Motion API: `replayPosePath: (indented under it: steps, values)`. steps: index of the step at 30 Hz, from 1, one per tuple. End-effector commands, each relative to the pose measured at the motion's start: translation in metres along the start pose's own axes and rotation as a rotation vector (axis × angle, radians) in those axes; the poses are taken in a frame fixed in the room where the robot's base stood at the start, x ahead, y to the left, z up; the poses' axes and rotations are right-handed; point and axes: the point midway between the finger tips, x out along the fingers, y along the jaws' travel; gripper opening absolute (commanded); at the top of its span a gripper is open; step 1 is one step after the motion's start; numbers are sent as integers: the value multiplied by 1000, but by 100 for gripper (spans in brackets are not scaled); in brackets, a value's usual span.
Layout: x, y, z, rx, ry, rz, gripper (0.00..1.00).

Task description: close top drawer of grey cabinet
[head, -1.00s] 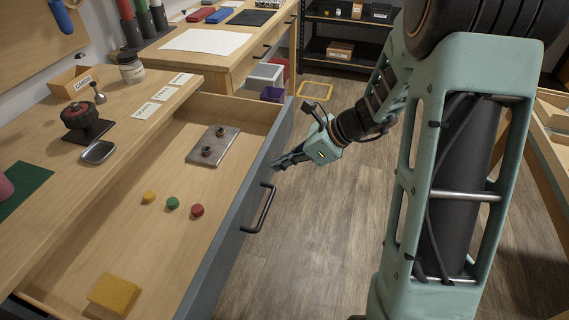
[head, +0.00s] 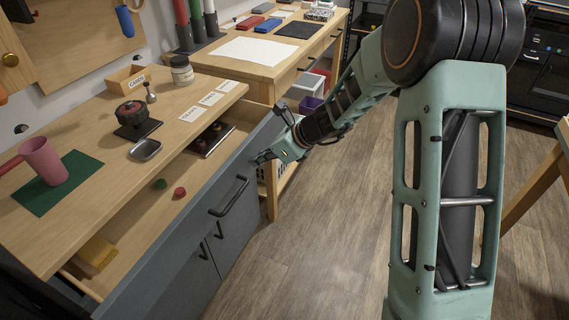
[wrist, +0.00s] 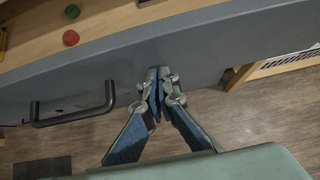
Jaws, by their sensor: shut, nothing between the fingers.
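The grey cabinet (head: 226,238) has a wooden top, and its top drawer (head: 160,252) is partly open with a grey front and a black bar handle (head: 230,196). My gripper (head: 256,160) is shut and empty, its fingertips at the outer face of the drawer front, beyond the handle. In the wrist view the fingertips (wrist: 158,72) meet or nearly touch the grey front, to the right of the handle (wrist: 75,112).
A wooden desk (head: 272,68) stands behind. The floor (head: 310,240) to the right is clear.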

Motion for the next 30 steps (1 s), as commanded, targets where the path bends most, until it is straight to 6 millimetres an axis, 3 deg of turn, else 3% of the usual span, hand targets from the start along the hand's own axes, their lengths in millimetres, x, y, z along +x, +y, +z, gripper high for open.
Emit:
replayPosePath:
  steps: [1,6,15,21,30]
  values:
    - [10,2,14,-4,-1,4,0]
    - [41,1,46,-2,-1,3,0]
    - [83,1,87,-2,0,2,0]
    - [98,0,100,-1,1,0,0]
    - [105,0,106,-1,-1,0,0]
